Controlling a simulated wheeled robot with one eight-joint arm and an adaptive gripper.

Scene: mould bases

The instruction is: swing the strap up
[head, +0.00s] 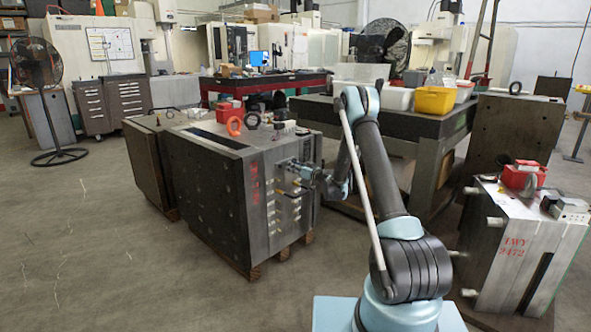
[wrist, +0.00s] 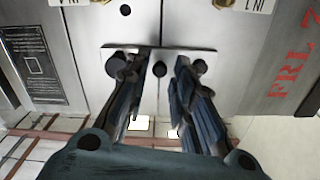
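The strap (wrist: 160,55) is a light metal plate with dark round holes or bolt heads, fixed across the seam between two steel plates of the mould base (head: 235,205). It lies level in the wrist view. My gripper (wrist: 162,78) is in front of the strap, its two dark fingers apart with a gap between them, one toward each side of the middle hole. Whether the fingertips touch the strap I cannot tell. In the head view my gripper (head: 312,175) is at the right face of the mould base, and the strap is not clear there.
Brass fittings (wrist: 222,3) and label plates are at the top of the wrist view. A second mould base (head: 525,245) with red marking stands to the right. A dark workbench (head: 390,120) with a yellow bin (head: 435,100) is behind my arm. The floor at left is clear.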

